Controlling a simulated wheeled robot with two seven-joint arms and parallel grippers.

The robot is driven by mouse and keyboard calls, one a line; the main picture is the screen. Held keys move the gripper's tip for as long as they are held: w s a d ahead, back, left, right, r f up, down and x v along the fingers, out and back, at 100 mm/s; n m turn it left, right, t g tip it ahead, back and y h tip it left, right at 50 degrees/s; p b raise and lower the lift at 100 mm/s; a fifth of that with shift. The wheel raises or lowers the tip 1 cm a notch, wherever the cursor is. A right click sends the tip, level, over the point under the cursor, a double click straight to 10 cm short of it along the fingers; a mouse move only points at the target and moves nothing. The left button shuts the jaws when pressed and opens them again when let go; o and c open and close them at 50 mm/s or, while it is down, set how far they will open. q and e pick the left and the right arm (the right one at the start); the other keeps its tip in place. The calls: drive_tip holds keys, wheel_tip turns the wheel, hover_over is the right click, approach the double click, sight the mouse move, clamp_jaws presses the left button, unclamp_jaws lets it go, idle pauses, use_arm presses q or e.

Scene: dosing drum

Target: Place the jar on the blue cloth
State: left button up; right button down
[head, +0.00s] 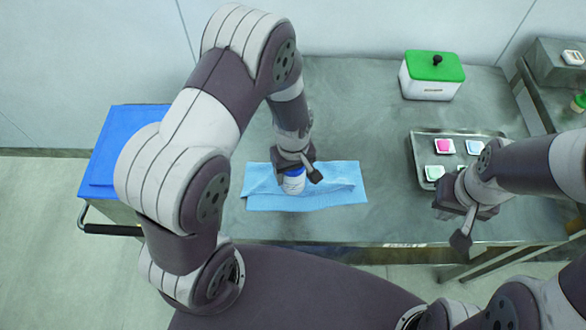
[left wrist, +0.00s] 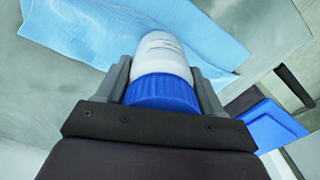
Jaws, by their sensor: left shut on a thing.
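The jar (head: 293,184) is white with a blue lid. My left gripper (head: 297,169) is shut on it at the lid, and the jar points down at the cloth. In the left wrist view the jar (left wrist: 163,52) shows between the two fingers (left wrist: 163,85). The light blue cloth (head: 335,195) lies creased on the table, under and around the jar in the head view. I cannot tell whether the jar's base touches it. My right gripper (head: 460,220) hangs over the table's front right; its fingers are partly hidden, so its opening is unclear.
A white box with a green lid (head: 432,75) stands at the back right. A metal tray (head: 417,150) with several small coloured items lies on the right. A blue bin (head: 110,150) stands left of the table (head: 350,110). The table's middle back is clear.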

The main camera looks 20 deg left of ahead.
use_arm(q)
drive_tip(key=shift+s+f, duration=0.1)
drive_tip(key=shift+f, duration=0.2)
drive_tip(key=shift+s+f+b, duration=0.1)
drive_tip(key=shift+f+b, duration=0.15)
drive_tip(key=shift+b, duration=0.1)
drive_tip(key=c, duration=0.3)
drive_tip(key=shift+f, duration=0.15)
drive_tip(key=shift+c, duration=0.7)
drive_tip(key=o, duration=1.5)
drive_tip(key=shift+s, duration=0.15)
drive_tip(key=r, duration=1.3)
drive_tip(key=shift+w, duration=0.2)
drive_tip(key=s+a+r+m, duration=0.1)
drive_tip(key=s+m, duration=0.1)
drive_tip(key=s+a+r+m+t, duration=0.1)
drive_tip(key=s+a+m, duration=0.1)
drive_tip(key=s+m, duration=0.1)
drive_tip(key=s+a+r+m, duration=0.1)
drive_tip(key=s+r+m, duration=0.1)
drive_tip(key=shift+s+a+m, duration=0.2)
drive_tip(key=shift+a+m, duration=0.05)
drive_tip(key=shift+m, duration=0.15)
